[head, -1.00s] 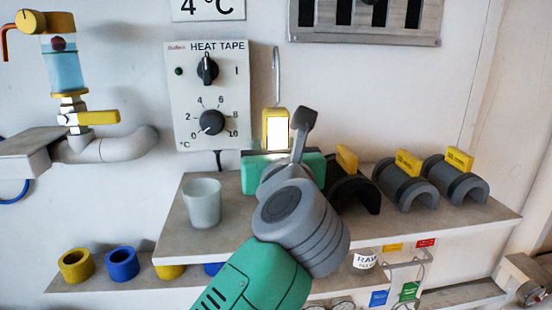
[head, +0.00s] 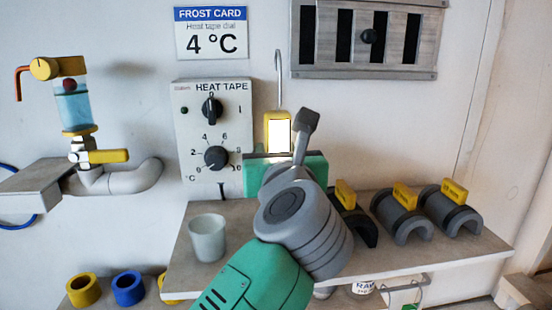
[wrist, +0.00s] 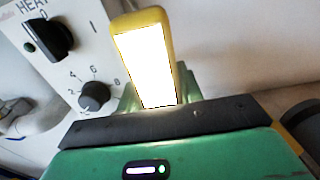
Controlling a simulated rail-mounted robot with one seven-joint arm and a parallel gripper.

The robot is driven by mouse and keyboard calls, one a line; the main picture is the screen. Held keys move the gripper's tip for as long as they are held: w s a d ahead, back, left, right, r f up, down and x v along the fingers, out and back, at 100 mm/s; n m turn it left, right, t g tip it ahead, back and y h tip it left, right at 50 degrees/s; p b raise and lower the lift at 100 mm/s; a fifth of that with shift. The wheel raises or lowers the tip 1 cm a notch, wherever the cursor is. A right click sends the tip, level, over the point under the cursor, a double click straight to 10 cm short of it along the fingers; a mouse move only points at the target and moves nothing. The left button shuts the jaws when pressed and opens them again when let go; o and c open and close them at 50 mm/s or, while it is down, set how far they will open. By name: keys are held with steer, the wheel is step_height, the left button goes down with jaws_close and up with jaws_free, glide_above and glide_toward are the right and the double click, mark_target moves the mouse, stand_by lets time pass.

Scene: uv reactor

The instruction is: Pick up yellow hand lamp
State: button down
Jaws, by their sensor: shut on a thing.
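The yellow hand lamp (head: 278,133) has a bright white lit panel and a thin metal hook rising from its top. It stands upright at my gripper (head: 284,160), in front of the wall beside the heat tape box. In the wrist view the lamp (wrist: 150,60) rises from behind the dark edge of my green gripper body (wrist: 165,135). My gripper is shut on the lamp's lower part; the fingers and the lamp's bottom end are mostly hidden. The lamp appears above the shelf, but its base is hidden.
The shelf (head: 185,265) holds a whitish cup (head: 207,238) at left and dark half-pipe pieces with yellow tabs (head: 405,215) at right. The heat tape box (head: 214,135) is left of the lamp. A louvred metal panel (head: 366,38) is above right.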

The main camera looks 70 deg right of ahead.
step_height(320, 180, up, 22)
steer(key=shift+r+b, duration=0.2)
steer(key=shift+b, duration=0.4)
